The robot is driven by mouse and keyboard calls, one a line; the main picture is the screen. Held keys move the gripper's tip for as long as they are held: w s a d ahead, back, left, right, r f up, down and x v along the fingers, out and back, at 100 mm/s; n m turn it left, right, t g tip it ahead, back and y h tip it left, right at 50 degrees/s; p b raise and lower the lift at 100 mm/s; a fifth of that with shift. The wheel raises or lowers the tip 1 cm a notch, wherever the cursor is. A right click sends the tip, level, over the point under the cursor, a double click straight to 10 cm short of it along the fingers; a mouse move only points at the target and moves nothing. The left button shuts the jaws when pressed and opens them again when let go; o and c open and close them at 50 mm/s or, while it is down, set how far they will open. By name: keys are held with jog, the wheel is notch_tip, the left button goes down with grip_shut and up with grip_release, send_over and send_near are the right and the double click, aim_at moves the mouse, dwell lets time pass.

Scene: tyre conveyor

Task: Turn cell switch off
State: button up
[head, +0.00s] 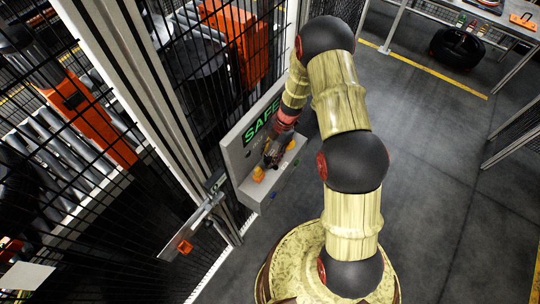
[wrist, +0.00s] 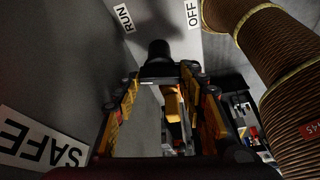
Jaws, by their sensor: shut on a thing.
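The grey control box (head: 240,150) with a lit green SAFE sign (head: 262,121) is mounted by the fence in the head view. My gripper (head: 272,160) is at the box's front, below the sign, and covers the switch there. In the wrist view, my gripper (wrist: 172,72) has its black and yellow fingers closing in at the tips on the black cell switch (wrist: 159,48). The switch is between the RUN label (wrist: 124,18) and the OFF label (wrist: 193,13). Its exact setting is hard to tell. A SAFE label (wrist: 40,142) shows at lower left.
The black mesh fence (head: 110,230) and its grey posts stand left of the box. A latch with an orange tab (head: 184,247) sticks out below it. Orange machinery (head: 235,40) is behind the mesh. A table with a tyre (head: 457,47) under it stands far right. The floor at right is clear.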

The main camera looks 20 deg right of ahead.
jog(key=shift+s+f, duration=0.15)
jog(key=o, duration=1.2)
jog(key=shift+c, duration=0.2)
jog(key=shift+w+r, duration=0.3)
jog(key=shift+w+d+r, duration=0.1)
jog(key=shift+d+r, duration=0.05)
jog(key=shift+r, duration=0.1)
jog(key=s+v, duration=0.1)
jog(key=v, duration=0.6)
jog(key=shift+w, duration=0.25)
jog(key=shift+d, duration=0.1)
